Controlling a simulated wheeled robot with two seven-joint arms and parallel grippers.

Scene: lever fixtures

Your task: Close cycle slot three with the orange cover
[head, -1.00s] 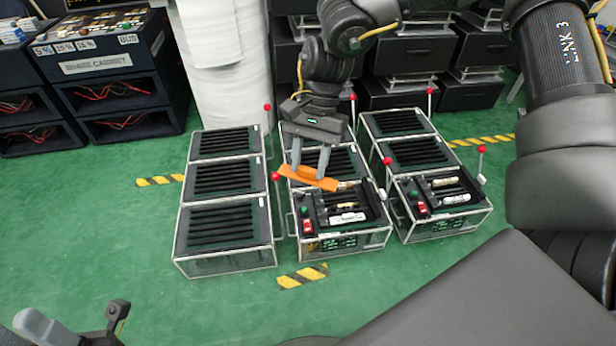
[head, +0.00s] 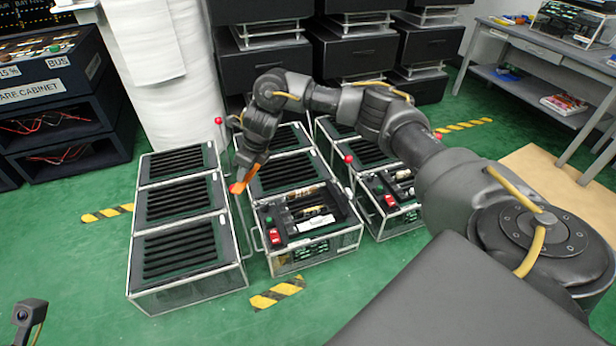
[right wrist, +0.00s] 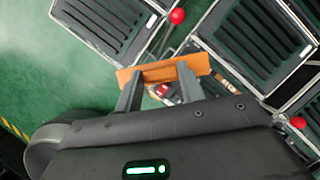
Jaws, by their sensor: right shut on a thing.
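The orange cover (head: 248,179) is a thin flat strip held by my right gripper (head: 245,172). In the right wrist view the cover (right wrist: 165,70) spans both fingertips, and the fingers (right wrist: 158,78) are shut on it. The front middle case (head: 310,222) is uncovered and shows cylinders, a green button and a red switch. The front right case (head: 392,200) is also uncovered. Slot numbers are not readable. My left gripper is out of view.
The left row of cases (head: 185,235) has black slatted tops. Other red lever knobs (head: 348,160) stand beside the rows. Black cabinets (head: 65,115) and a white roll (head: 165,70) are behind. Green floor (head: 80,270) is free at front left.

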